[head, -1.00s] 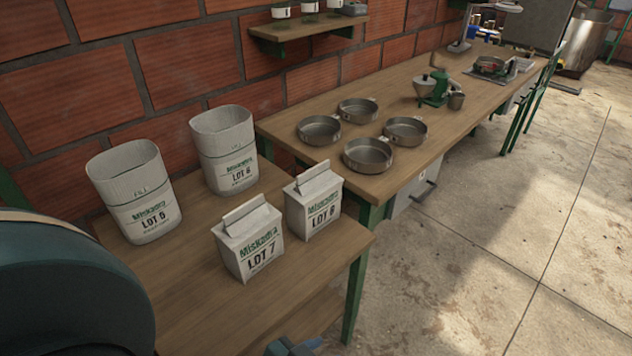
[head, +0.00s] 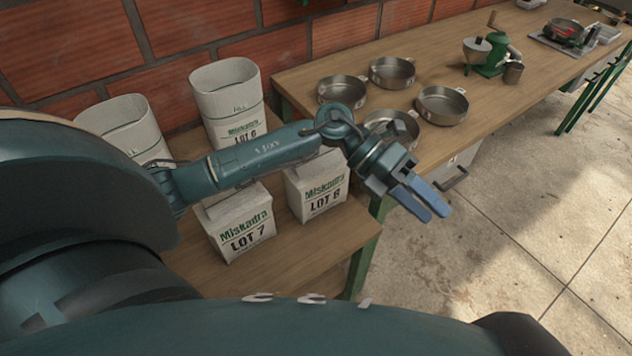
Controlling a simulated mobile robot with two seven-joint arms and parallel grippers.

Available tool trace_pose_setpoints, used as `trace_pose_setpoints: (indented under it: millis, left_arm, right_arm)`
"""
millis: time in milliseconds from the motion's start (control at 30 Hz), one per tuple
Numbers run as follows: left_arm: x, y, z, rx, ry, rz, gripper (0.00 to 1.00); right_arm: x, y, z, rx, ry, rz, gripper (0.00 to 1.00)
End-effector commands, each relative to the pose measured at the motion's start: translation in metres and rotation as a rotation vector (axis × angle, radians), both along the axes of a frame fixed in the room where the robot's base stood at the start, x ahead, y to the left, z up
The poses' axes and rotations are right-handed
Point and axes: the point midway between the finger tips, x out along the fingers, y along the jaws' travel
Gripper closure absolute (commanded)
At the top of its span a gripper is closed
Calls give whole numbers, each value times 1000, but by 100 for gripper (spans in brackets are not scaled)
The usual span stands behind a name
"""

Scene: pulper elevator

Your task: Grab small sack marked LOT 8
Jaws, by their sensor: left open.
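The small white sack marked LOT 8 (head: 318,190) stands upright on the near wooden table, close to its right edge. My left arm crosses in front of it and hides its folded top. My left gripper (head: 432,205) is open and empty, to the right of the sack and apart from it, past the table's edge. My right gripper is not in view.
Two taller open sacks, LOT 6 (head: 232,100) and another (head: 122,120) partly hidden by my arm, stand behind. A longer wooden bench (head: 460,80) holds several metal pans (head: 442,104) and a green grinder (head: 490,55). Concrete floor (head: 520,220) is open at right.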

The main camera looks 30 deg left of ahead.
Motion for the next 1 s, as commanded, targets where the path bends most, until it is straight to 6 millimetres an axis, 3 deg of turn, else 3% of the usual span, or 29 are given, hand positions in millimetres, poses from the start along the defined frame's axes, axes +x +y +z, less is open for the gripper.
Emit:
trace_pose_setpoints:
  millis: [100, 200, 300, 400, 567, 800, 1000]
  left_arm:
    - [34, 73, -8, 438, -139, -97, 53]
    - [58, 140, 1, 756, -173, -107, 53]
    - [72, 197, 20, 991, -165, -76, 53]
    - [78, 232, 36, 1135, -145, -45, 53]
    - [79, 252, 36, 1213, -124, -27, 53]
    - [78, 252, -8, 1212, -123, -29, 53]
    - [79, 251, -31, 1209, -126, -26, 53]
  right_arm:
    - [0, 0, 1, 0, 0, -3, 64]
    - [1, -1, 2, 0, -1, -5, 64]
    - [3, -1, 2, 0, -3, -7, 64]
    - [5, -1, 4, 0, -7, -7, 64]
    - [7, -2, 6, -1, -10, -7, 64]
    - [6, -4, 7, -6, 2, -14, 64]
    - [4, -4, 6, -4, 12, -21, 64]
